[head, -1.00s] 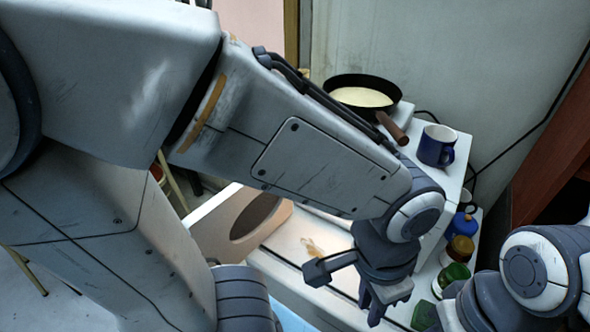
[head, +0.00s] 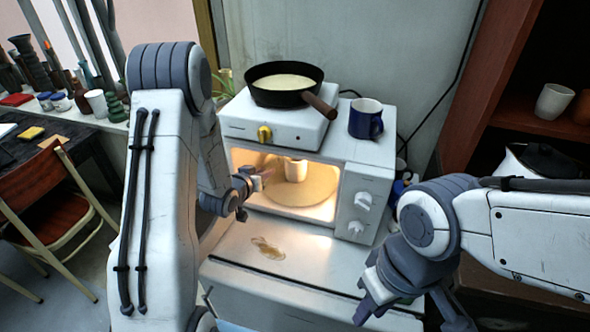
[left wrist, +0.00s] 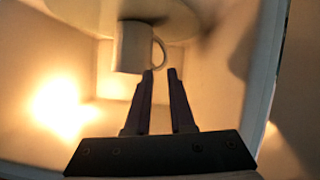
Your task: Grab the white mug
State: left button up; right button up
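The white mug (head: 296,169) is on the turntable (head: 312,190) inside the lit, open microwave. In the left wrist view, the white mug (left wrist: 131,48) appears at the top centre, with its handle facing right. My left gripper (head: 250,185) is at the left side of the microwave opening. Its two fingers (left wrist: 161,72) are apart with nothing between them. The left fingertip lies close to the lower end of the mug's handle; I cannot tell whether they touch. My right gripper (head: 408,312) is open and empty at the lower right, in front of the cabinet.
A hot plate (head: 275,128) with a frying pan (head: 285,85) and a blue mug (head: 366,119) stand on the microwave (head: 365,190). Its walls and frame bound the opening. A stain (head: 267,248) marks the clear cabinet top in front. Another white cup (head: 553,101) is on the right shelf.

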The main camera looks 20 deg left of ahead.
aim_at(277, 159)
pick_arm(q)
jog(key=x, duration=0.2)
jog(key=a+p+x, duration=0.1)
jog(key=x, duration=0.2)
jog(key=shift+w, duration=0.2)
jog(key=p+x, duration=0.1)
jog(key=x, duration=0.1)
jog(key=p+x, duration=0.1)
jog(key=x, duration=0.1)
jog(key=shift+w+r+p, duration=0.15)
jog(key=shift+r+p, duration=0.1)
jog(key=shift+p, duration=0.05)
jog(key=shift+w+f, duration=0.3)
jog(key=shift+w, duration=0.2)
grip_shut()
jog(key=shift+r, duration=0.15)
dwell(0.4)
